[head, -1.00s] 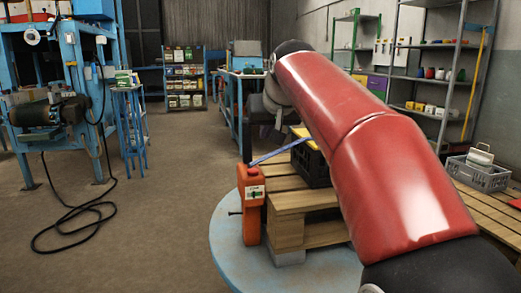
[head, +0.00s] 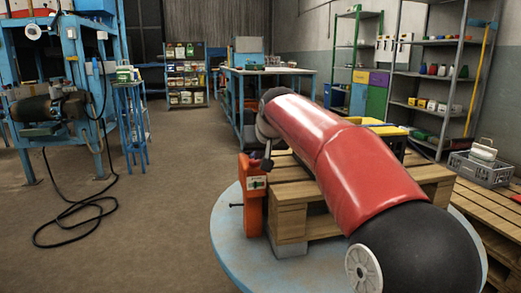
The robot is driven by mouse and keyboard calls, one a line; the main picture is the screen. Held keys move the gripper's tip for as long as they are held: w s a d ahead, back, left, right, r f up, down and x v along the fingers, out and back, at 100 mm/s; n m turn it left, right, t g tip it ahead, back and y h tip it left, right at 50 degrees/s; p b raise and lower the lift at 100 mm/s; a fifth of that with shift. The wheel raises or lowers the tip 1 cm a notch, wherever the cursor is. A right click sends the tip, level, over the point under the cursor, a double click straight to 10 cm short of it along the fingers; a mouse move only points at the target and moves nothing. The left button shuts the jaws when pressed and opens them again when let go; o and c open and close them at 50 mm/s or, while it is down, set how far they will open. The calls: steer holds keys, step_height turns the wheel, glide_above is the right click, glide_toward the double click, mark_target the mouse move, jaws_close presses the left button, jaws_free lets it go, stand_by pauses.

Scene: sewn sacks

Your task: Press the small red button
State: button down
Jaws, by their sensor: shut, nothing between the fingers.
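I cannot make out the small red button as a separate part; the top of the post is partly covered by my arm's end. My gripper (head: 267,163) points down just at the post's upper right and looks shut and empty. It is small here, and I cannot tell whether it touches the post.
My red arm hides much of the stacked pallets (head: 287,218) and a yellow-topped black crate (head: 378,125) behind it. A grey crate (head: 479,170) sits on a pallet at right. A cable (head: 75,208) lies on the left floor. The middle floor is clear.

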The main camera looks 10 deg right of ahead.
steer(key=shift+f+b, duration=0.55)
steer(key=shift+f, duration=0.3)
steer(key=shift+s+f, duration=0.15)
steer(key=shift+f, duration=0.2)
steer(key=s+r+p, duration=0.4)
steer(key=s+r, duration=0.3)
steer(key=r, duration=0.5)
steer(key=shift+d+r+p, duration=0.15)
steer(key=shift+r+p, duration=0.1)
steer(key=shift+p, duration=0.05)
steer(key=shift+s, duration=0.1)
